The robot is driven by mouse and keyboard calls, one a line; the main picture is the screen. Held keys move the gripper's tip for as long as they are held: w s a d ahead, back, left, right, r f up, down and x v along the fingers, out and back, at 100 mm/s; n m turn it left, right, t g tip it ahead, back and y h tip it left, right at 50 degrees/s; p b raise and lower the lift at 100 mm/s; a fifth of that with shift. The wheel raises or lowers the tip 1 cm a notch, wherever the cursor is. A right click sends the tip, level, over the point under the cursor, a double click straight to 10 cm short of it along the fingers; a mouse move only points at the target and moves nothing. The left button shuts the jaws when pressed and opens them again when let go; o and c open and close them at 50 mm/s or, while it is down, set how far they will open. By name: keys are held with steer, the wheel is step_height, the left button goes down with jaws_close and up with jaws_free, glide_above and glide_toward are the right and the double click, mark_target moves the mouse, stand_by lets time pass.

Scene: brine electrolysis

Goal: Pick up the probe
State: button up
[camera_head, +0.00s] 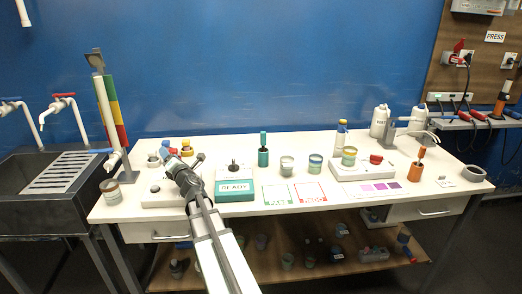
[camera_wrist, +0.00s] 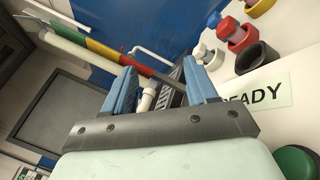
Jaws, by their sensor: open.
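No object is plainly marked as the probe, and I cannot tell for sure which one it is. A green-handled upright tool (camera_head: 263,150) stands at mid-table, and an orange-handled one (camera_head: 417,166) stands towards the right. My gripper (camera_head: 172,158) is over the left part of the table, small and partly hidden by my own arm in the head view. In the wrist view its two blue fingers (camera_wrist: 160,85) are apart, with nothing seen held between them. Both tools are well to the right of my gripper, and neither shows clearly in the wrist view.
A READY box (camera_head: 236,186) sits just right of my arm. Several cups (camera_head: 287,165), PASS and REDO cards (camera_head: 277,195) and white bottles (camera_head: 380,121) stand farther right. A sink (camera_head: 62,170) and a striped pole (camera_head: 111,110) are at left.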

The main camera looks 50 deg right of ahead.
steer(key=s+d+f+n+g+h, duration=0.1)
steer(key=s+d+h, duration=0.1)
steer(key=s+d, duration=0.45)
steer(key=s+d+f+n+g+h, duration=0.1)
steer(key=s+d+g+h, duration=0.15)
steer(key=d, duration=0.75)
steer(key=n+g+h, duration=0.2)
steer(key=g+h, duration=0.1)
steer(key=h, duration=0.1)
glide_toward(263, 142)
steer(key=shift+t, duration=0.25)
steer(key=x, duration=0.8)
steer(key=shift+d, duration=0.1)
steer(key=shift+x, duration=2.55)
steer(key=shift+s, duration=0.15)
steer(key=c, duration=1)
